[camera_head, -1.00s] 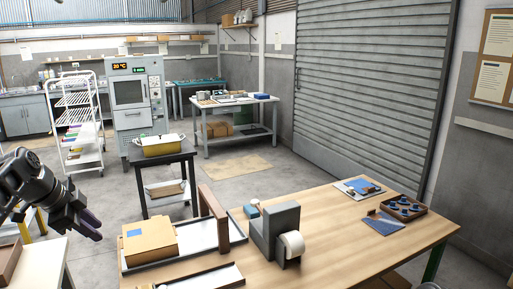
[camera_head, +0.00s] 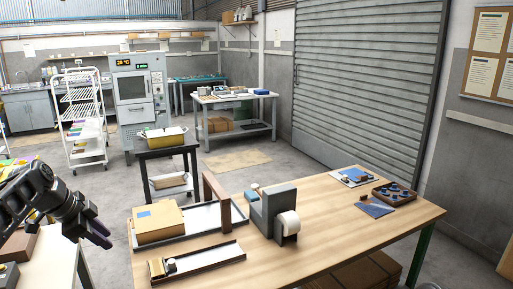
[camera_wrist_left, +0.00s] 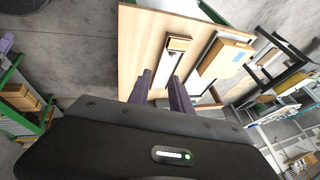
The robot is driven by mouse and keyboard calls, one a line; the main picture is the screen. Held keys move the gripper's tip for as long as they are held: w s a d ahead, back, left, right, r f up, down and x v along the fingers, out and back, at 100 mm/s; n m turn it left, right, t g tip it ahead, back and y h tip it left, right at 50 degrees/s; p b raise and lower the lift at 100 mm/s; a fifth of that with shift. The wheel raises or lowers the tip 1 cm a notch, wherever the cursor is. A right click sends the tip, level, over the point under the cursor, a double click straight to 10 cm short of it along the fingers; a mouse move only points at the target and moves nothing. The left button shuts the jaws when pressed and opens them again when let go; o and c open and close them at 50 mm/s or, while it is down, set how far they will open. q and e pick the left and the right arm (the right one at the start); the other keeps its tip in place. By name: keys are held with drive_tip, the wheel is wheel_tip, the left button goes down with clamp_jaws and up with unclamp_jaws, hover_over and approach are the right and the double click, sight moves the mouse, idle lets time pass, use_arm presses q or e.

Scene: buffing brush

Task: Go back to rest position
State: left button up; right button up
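My left gripper (camera_head: 98,233) hangs at the left of the head view, with its dark fingers pointing down and to the right. It is beside the wooden table (camera_head: 340,233), left of its edge, over the gap next to a pale table (camera_head: 45,262). In the left wrist view the two fingers of my left gripper (camera_wrist_left: 161,92) stand apart with nothing between them, so it is open and empty. My right gripper is in neither view.
On the wooden table are a large tray with a cardboard box (camera_head: 158,220), a narrow tray (camera_head: 205,262) holding a small wooden block (camera_head: 157,268), a grey tape dispenser (camera_head: 270,207) and a dark tray (camera_head: 395,194). A dark stand with a yellow bin (camera_head: 165,138) is behind.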

use_arm(q)
drive_tip(key=s+d+f+n+g, duration=0.1)
drive_tip(key=s+d+f+n, duration=0.1)
drive_tip(key=d+f, duration=0.65)
drive_tip(key=s+d+f+n+g+h, duration=0.1)
drive_tip(key=s+d+f+n, duration=0.2)
drive_tip(key=f, duration=1.1)
drive_tip(key=s+d+f+n, duration=0.2)
drive_tip(key=d+f, duration=0.5)
drive_tip(key=f, duration=0.4)
drive_tip(key=s+d+f+n+g, duration=0.1)
drive_tip(key=s+d+f, duration=0.3)
drive_tip(key=s, duration=0.5)
drive_tip(key=s+d+f+n+g, duration=0.1)
drive_tip(key=s+d+f+n, duration=0.3)
drive_tip(key=s, duration=0.6)
drive_tip(key=s+d+f+n, duration=0.2)
drive_tip(key=s+d+f, duration=0.2)
drive_tip(key=s, duration=0.5)
drive_tip(key=shift+s+d+f+n+g, duration=0.35)
drive_tip(key=shift+d+f+n+g, duration=0.05)
drive_tip(key=shift+d, duration=0.3)
